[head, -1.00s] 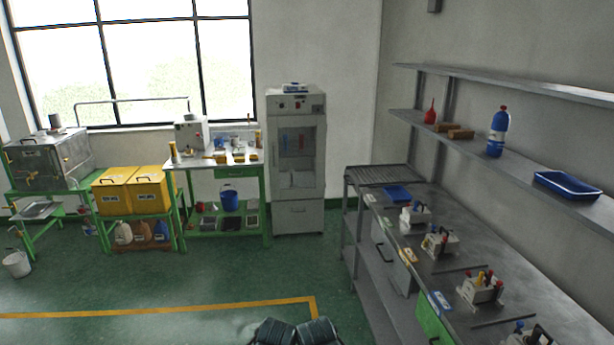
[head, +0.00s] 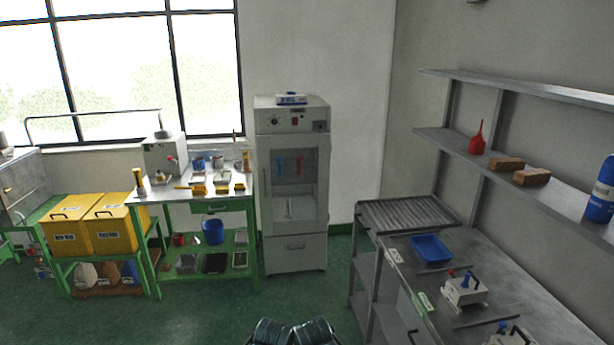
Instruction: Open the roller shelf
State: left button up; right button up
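A grey ribbed shelf (head: 405,214), which looks like the roller shelf, sits at the far end of the metal bench on the right. Its top shows parallel slats or rollers, and open grey framing stands below it. I cannot tell from here how it opens. Neither of my grippers is in view; only dark ribbed parts, which look like mine, show at the bottom middle edge.
The metal bench (head: 500,290) holds a blue tray (head: 431,250) and small devices. A white cabinet (head: 291,185) stands at the back wall. A green worktable (head: 205,198) and yellow bins (head: 92,225) are left. Green floor (head: 200,318) is clear ahead.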

aim_at(416, 214)
jog(key=i, duration=1.35)
jog(key=i+j+z, duration=0.1)
jog(key=i, duration=1.25)
jog(key=z, duration=0.4)
